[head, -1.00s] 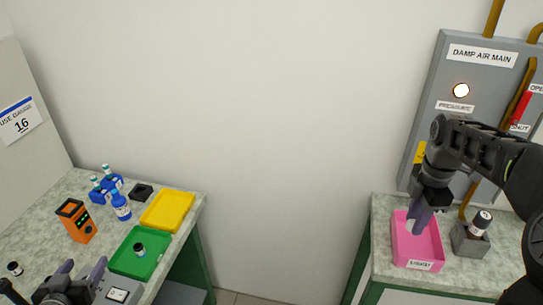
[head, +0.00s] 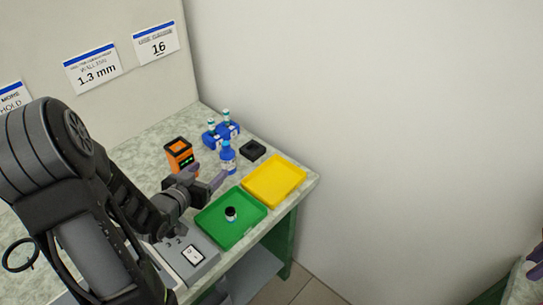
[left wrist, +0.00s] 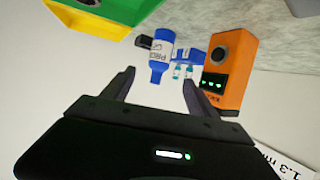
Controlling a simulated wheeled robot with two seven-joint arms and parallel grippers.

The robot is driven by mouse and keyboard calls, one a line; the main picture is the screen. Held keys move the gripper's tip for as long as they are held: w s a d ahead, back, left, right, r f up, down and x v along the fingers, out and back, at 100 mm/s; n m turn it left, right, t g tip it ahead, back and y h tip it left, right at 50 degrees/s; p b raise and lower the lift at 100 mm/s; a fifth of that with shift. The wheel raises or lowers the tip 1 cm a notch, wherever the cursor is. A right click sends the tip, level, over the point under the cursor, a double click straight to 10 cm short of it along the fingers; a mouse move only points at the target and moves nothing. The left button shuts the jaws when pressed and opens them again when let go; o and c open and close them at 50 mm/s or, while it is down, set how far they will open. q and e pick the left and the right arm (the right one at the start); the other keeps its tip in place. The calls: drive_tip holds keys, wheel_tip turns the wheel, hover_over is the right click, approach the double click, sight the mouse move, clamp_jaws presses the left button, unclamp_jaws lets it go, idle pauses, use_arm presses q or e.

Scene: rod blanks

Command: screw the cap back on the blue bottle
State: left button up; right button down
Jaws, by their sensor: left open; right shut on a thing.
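The blue bottle (head: 228,158) stands upright on the left bench in the head view, with no cap seen on its narrow neck. It also shows in the left wrist view (left wrist: 161,52), upside down, with a white label. My left gripper (head: 205,176) is open and just in front of the bottle. In the left wrist view the bottle lies ahead, between the lines of the open fingers, and nothing is held. My right gripper (head: 536,263) shows only in part at the right edge of the head view. What it holds cannot be made out. No loose cap is identifiable.
An orange device (head: 178,154) stands left of the bottle. Behind are a blue rack (head: 221,135) with vials and a black block (head: 252,149). A green tray (head: 212,229) with a dark-capped vial (head: 231,213) and a yellow tray (head: 274,181) lie nearer the bench edge.

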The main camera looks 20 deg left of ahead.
sight(224, 158)
use_arm(q)
drive_tip(key=shift+w, duration=0.1)
drive_tip(key=x, duration=0.6)
drive_tip(key=shift+w+f+p, duration=0.2)
drive_tip(key=shift+w+p, duration=0.15)
drive_tip(key=shift+p, duration=0.05)
use_arm(e)
drive_tip(key=shift+r, duration=0.4)
use_arm(q)
drive_tip(key=shift+w, duration=0.35)
use_arm(e)
drive_tip(key=shift+r, duration=0.2)
use_arm(q)
drive_tip(key=p+x, duration=0.1)
drive_tip(key=x, duration=0.2)
drive_tip(key=shift+w+p, duration=0.2)
drive_tip(key=shift+p, duration=0.1)
use_arm(e)
drive_tip(key=shift+r, duration=0.55)
use_arm(q)
drive_tip(key=shift+w+a+f, duration=0.15)
drive_tip(key=shift+w+f, duration=0.1)
drive_tip(key=shift+w, duration=0.3)
